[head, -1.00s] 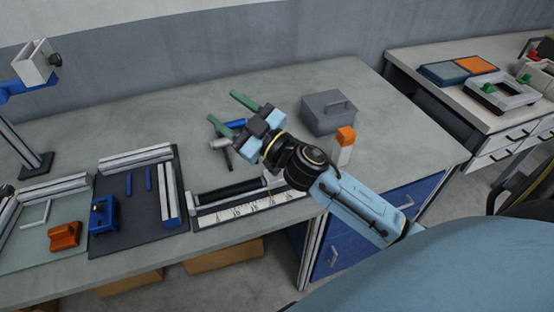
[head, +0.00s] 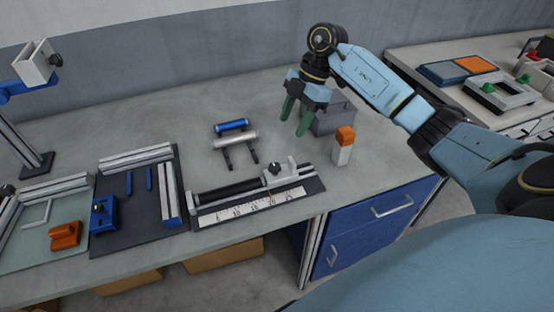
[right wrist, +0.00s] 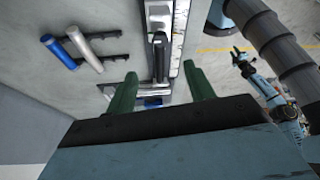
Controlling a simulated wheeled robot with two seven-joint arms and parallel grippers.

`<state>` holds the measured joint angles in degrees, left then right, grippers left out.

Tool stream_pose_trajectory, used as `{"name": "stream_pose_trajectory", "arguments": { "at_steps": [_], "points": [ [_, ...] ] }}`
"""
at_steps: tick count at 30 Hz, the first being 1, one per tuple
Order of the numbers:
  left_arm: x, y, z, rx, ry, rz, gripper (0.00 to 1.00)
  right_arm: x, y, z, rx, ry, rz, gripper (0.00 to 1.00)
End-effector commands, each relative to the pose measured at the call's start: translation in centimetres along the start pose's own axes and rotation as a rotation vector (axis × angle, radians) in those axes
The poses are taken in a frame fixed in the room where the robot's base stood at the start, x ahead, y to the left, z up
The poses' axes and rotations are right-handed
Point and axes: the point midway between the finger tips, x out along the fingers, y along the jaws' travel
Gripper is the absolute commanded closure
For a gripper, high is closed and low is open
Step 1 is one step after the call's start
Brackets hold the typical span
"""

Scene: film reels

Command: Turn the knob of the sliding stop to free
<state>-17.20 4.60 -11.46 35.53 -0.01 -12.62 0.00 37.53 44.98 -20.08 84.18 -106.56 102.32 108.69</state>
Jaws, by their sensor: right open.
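The sliding stop (head: 278,178) is a pale block at the right end of a black rail on a ruler base (head: 250,207). A dark round knob (head: 274,168) sits on it; I cannot read its setting. My right gripper (head: 296,122) is open and empty, green fingers pointing down, above the table and behind the stop. In the right wrist view, the black rail (right wrist: 160,55) runs down between the open fingers (right wrist: 162,86), and the stop is partly hidden. An arm at the right of that view, probably my left, ends in a small gripper (right wrist: 243,62) of unclear state.
A grey box with a handle (head: 333,118) stands behind the right gripper. An orange-topped white block (head: 343,146) stands right of the stop. A blue bar (head: 232,125) and a silver bar (head: 236,140) lie behind the rail. A dark fixture board (head: 140,220) is to the left.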

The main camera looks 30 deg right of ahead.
Motion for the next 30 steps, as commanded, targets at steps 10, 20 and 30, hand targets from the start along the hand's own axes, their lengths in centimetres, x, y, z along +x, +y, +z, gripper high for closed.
{"name": "stream_pose_trajectory", "arguments": {
  "at_steps": [10,20,30],
  "points": [
    [-0.2,0.0,-0.1,0.001,0.001,0.001,0.64,5.9,-0.2,0.0,0.003,0.0,-0.01,0.47],
    [-0.1,0.0,-0.1,0.001,0.001,0.001,0.64,11.8,-0.2,0.0,0.001,0.001,-0.006,0.47],
    [-0.1,0.0,-0.1,0.0,0.001,0.001,0.64,13.2,-0.1,0.0,0.001,-0.001,-0.004,0.47]
  ]
}}
